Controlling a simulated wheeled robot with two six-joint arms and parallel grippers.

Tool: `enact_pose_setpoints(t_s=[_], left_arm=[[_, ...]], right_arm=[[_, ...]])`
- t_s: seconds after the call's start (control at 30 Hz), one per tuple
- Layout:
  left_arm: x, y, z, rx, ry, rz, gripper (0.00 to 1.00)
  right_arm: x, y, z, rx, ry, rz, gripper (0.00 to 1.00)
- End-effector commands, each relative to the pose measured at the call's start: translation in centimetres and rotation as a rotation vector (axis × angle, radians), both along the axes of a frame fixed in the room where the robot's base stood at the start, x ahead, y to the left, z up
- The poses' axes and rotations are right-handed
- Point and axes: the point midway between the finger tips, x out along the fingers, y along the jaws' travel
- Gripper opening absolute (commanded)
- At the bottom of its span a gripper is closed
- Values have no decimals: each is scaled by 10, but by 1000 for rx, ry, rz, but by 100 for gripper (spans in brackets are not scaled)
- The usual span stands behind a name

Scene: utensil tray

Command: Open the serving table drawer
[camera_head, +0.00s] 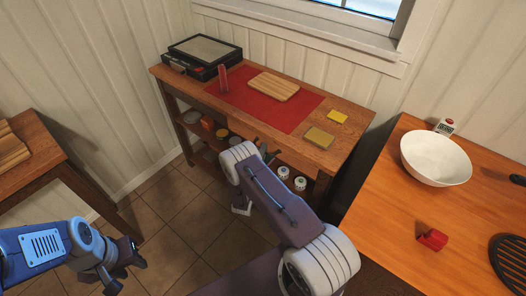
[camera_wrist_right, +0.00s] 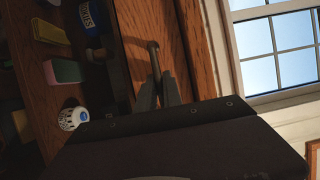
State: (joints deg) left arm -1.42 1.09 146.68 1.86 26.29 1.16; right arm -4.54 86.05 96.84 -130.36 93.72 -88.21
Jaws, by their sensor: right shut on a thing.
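The wooden serving table (camera_head: 347,138) stands against the wall in the head view. In the right wrist view its drawer front (camera_wrist_right: 133,20) fills the upper middle, with a dark handle (camera_wrist_right: 154,52) on it. My right gripper (camera_wrist_right: 157,88) is shut on this handle. In the head view the right gripper (camera_head: 266,152) is at the table's front, just below the top, partly hidden by my forearm. How far the drawer is out cannot be told. My left gripper (camera_head: 124,272) is open and empty at lower left, away from the table.
On the table are a red mat (camera_head: 228,95), a cutting board (camera_head: 273,86), a dark case (camera_head: 203,54) and yellow sponges (camera_head: 338,117). Jars (camera_head: 299,183) stand on the shelf below. A counter with a white bowl (camera_head: 435,158) is at right. The floor in front is clear.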

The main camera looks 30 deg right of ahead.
Motion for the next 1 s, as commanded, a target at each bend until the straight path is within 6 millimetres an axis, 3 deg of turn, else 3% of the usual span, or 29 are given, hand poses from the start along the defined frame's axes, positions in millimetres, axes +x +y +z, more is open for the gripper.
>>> enact_pose_setpoints(t_s=[0.83, 1.0], left_arm=[[0, 0, 0, 0, 0, 0, 36], [0, 0, 0, 0, 0, 0, 36]], right_arm=[[-1, 0, -1, 1, 3, -1, 0], [-3, 7, -1, 1, 3, 2, 0]])
